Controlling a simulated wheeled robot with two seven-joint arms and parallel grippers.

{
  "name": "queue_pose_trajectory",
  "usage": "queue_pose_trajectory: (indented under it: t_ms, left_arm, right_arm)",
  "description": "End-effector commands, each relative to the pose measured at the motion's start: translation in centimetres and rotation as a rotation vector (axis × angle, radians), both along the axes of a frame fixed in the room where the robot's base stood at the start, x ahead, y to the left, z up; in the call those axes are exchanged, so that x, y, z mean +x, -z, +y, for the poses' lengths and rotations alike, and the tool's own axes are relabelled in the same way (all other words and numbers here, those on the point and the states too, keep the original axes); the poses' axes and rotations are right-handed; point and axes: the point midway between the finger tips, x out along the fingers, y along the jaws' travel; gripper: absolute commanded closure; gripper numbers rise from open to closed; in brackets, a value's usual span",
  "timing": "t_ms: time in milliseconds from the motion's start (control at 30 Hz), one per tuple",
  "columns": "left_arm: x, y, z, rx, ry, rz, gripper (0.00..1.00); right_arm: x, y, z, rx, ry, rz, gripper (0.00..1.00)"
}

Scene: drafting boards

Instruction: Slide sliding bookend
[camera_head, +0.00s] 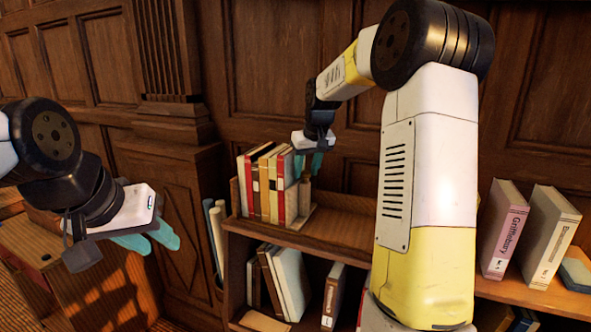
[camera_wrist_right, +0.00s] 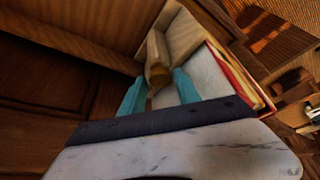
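The wooden bookend (camera_head: 304,196) stands on the upper shelf at the right end of a row of books (camera_head: 264,186). It has an upright post, which shows in the right wrist view (camera_wrist_right: 157,62). My right gripper (camera_head: 309,165) is just above and at the bookend, pointing down. In the right wrist view its teal fingers (camera_wrist_right: 160,92) are apart, with the post between or just beyond their tips; contact cannot be told. My left gripper (camera_head: 164,243) is in the air left of the shelf, empty, its teal fingertips a little apart.
The upper shelf (camera_head: 340,232) is bare to the right of the bookend, until my right arm hides it. Two thick books (camera_head: 503,230) (camera_head: 550,237) stand further right. Rolled papers (camera_head: 217,235) stand left of the shelf. A panelled wall is behind.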

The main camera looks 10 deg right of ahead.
Motion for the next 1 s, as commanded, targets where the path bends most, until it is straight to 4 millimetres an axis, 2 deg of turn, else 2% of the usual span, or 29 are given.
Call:
queue_pose_trajectory:
  t_ms: [133, 300, 333, 1000]
  left_arm:
    - [0.00, 0.00, 0.00, 0.000, 0.000, 0.000, 0.64]
    - [0.00, 0.00, 0.00, 0.000, 0.000, 0.000, 0.64]
    - [0.00, 0.00, 0.00, 0.000, 0.000, 0.000, 0.64]
    - [0.00, 0.00, 0.00, 0.000, 0.000, 0.000, 0.64]
  right_arm:
    - [-0.02, -0.01, 0.00, 0.000, 0.000, 0.000, 0.64]
    - [-0.03, -0.03, 0.01, 0.000, 0.000, 0.000, 0.97]
    - [-0.03, -0.03, 0.01, 0.000, 0.000, 0.000, 1.00]
    - [-0.03, -0.09, 0.01, 0.000, 0.001, 0.000, 1.00]
